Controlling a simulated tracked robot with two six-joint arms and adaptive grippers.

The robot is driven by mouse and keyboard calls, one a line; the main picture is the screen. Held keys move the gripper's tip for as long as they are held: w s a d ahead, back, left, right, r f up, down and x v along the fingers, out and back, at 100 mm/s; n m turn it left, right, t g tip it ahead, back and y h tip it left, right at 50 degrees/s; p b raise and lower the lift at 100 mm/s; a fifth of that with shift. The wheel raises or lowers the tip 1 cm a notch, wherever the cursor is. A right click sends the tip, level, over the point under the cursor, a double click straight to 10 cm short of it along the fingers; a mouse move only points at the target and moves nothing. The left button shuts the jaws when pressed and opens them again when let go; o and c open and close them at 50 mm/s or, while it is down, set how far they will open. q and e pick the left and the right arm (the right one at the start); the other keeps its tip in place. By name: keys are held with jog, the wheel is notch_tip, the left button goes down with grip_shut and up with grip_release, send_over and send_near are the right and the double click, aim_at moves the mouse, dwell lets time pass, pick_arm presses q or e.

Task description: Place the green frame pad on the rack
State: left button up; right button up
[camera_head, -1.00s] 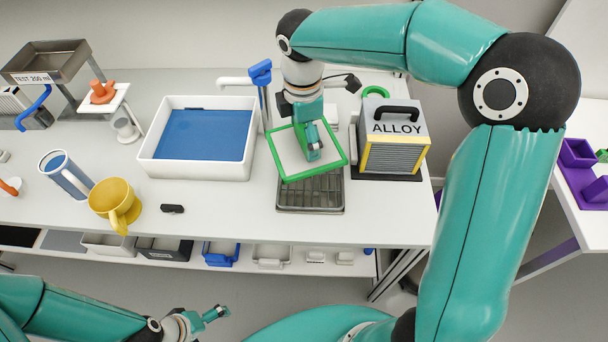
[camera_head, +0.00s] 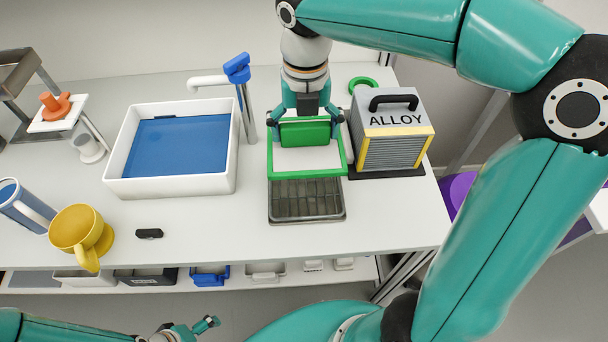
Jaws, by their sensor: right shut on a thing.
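The green frame pad (camera_head: 306,162) is a white panel with a green rim and a green block-like grip at its far side. My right gripper (camera_head: 307,122) is shut on this grip, with a finger at each end of it. The rack (camera_head: 307,203) is a dark grey slatted tray on the counter. The pad covers the rack's far part in this view; its near part is bare. Whether the pad touches the rack cannot be told. My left gripper (camera_head: 187,330) is at the bottom edge, partly cut off, away from the counter.
The ALLOY box (camera_head: 391,135) stands close to the right of the pad. A tap (camera_head: 241,90) and a white basin (camera_head: 170,186) with a blue inside are to the left. Bare counter lies left of the rack.

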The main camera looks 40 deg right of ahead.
notch_tip(320, 180, down, 13)
jog(key=shift+f+b, duration=0.15)
jog(key=shift+b, duration=0.65)
jog(key=o, duration=0.9)
jog(key=shift+f, duration=0.15)
notch_tip(320, 180, up, 11)
jog(key=shift+w+r+p, duration=0.1)
jog(key=shift+p, duration=0.75)
jog(key=shift+r, duration=0.55)
